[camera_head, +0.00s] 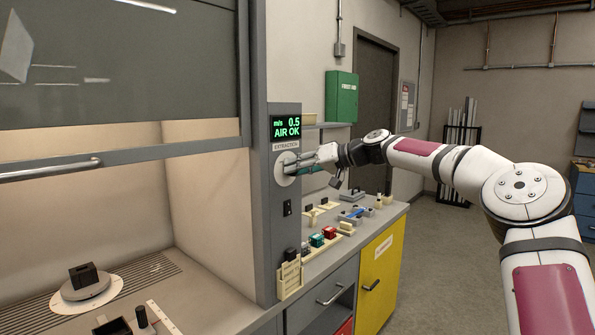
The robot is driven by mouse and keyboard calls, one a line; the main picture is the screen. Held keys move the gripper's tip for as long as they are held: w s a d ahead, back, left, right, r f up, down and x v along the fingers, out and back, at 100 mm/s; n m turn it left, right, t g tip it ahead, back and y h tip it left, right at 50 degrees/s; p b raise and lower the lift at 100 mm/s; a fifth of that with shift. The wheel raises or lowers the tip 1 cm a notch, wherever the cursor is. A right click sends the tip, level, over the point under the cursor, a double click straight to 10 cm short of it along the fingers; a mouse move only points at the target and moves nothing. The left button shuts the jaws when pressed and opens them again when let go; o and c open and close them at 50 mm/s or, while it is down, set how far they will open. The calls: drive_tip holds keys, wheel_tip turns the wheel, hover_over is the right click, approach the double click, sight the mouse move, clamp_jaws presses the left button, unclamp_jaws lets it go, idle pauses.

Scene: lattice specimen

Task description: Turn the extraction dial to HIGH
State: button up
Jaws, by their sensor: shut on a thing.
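The round, pale extraction dial (283,176) is on the grey front post of the fume hood, under the "EXTRACTION" label (286,146). My gripper (297,165) reaches in from the right and is shut on the dial. Its fingers cover the dial's middle, so I cannot tell which setting the dial points to. A green-lit display (286,127) above the label reads "m/s 0.5" and "AIR OK".
The hood's sash (110,65) is raised at left. A dark block on a round plate (85,290) stands inside. Below my arm, a bench (345,238) holds several small coloured blocks and tools. A yellow cabinet (381,268) is under it. Open floor lies at right.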

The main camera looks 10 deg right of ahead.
idle(0.4)
drive_tip(key=o, duration=1.2)
drive_tip(key=shift+c, duration=0.2)
drive_tip(key=v, duration=1.2)
